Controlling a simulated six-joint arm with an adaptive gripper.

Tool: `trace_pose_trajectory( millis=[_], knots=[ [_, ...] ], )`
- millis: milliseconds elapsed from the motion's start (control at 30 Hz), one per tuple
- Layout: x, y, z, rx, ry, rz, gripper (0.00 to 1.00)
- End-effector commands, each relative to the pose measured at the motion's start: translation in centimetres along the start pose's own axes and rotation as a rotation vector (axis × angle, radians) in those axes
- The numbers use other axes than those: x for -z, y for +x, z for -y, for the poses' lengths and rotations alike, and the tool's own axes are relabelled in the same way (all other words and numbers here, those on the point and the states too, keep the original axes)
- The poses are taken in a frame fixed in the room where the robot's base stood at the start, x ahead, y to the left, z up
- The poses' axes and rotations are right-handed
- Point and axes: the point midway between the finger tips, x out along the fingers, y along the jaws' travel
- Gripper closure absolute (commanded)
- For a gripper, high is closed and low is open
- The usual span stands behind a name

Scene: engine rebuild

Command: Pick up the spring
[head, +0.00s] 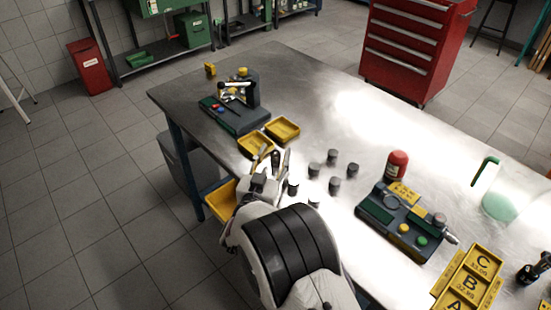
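I cannot clearly make out a spring in the head view. My gripper (276,157) is over the near left part of the metal table, with its fingers apart. A small dark upright object (276,160) shows between the fingertips. It is too small to tell whether it is the spring, and no contact with the fingers shows. Several dark cylinders with grey tops (335,186) stand just right of my gripper. My arm covers the table's near edge below the gripper.
Two yellow trays (283,129) and a dark fixture (234,117) lie beyond my gripper. A red cylinder (396,165), a green-buttoned device (400,226) and a lettered yellow tray (469,281) are to the right. The table's (340,110) far middle is clear.

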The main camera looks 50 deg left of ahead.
Motion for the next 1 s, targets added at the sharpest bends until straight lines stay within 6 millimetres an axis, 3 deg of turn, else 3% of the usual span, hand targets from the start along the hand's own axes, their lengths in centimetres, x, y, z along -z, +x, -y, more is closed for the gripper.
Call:
trace_pose_trajectory(
  millis=[200,700,733,867,1000],
  knots=[
    [-0.05,1.10,-0.08,-0.001,0.000,0.001,0.61],
    [-0.03,1.12,-0.05,-0.001,0.000,0.001,0.61],
    [-0.03,1.12,-0.05,0.000,0.000,0.001,0.64],
    [-0.03,1.11,-0.05,0.000,0.000,0.001,0.97],
    [-0.01,1.12,-0.05,0.000,0.000,0.001,1.00]
  ],
)
